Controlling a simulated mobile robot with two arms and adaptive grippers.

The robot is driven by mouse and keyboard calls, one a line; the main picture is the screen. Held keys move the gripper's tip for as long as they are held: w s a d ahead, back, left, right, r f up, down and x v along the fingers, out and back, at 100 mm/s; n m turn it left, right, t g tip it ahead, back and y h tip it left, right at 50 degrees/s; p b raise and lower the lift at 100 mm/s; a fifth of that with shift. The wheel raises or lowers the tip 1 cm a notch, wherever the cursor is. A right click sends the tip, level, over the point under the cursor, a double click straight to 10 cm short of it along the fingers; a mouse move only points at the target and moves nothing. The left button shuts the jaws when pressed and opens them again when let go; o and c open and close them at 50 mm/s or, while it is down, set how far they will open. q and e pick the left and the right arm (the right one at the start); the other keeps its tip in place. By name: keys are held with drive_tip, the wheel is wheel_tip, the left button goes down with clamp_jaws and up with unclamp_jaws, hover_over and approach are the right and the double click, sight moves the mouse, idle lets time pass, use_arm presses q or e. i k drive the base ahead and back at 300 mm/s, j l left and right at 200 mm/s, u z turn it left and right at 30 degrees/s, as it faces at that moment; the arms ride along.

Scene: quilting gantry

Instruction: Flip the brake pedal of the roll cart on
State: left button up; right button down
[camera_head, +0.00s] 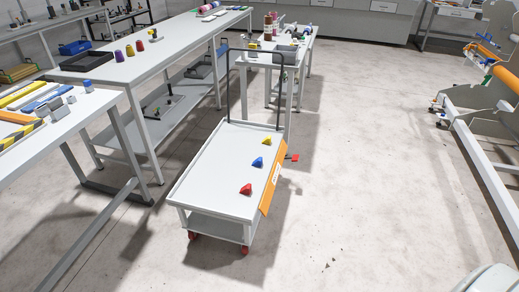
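The roll cart (215,180) stands on the floor in the middle of the head view. It has a white tray top, a lower shelf and a dark upright handle (229,88) at its far end. A small red part (292,157), which looks like the brake pedal, sticks out low at the cart's far right corner. It is too small to tell which way it is tipped. Neither of my grippers is in view.
Red, blue and yellow pieces (257,162) lie on the cart top, and an orange panel (271,185) hangs on its right side. Work tables (150,62) stand to the left and behind. The floor (370,150) right of the cart is clear up to the gantry (490,170).

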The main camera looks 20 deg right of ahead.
sight(294, 158)
drive_tip(key=i+l+u, duration=0.3)
drive_tip(key=l, duration=0.45)
drive_tip(key=l+u, duration=0.3)
drive_tip(key=l, duration=0.45)
drive_tip(key=l+u, duration=0.3)
drive_tip(key=l, duration=0.5)
drive_tip(key=l+u, duration=0.1)
drive_tip(key=l, duration=3.05)
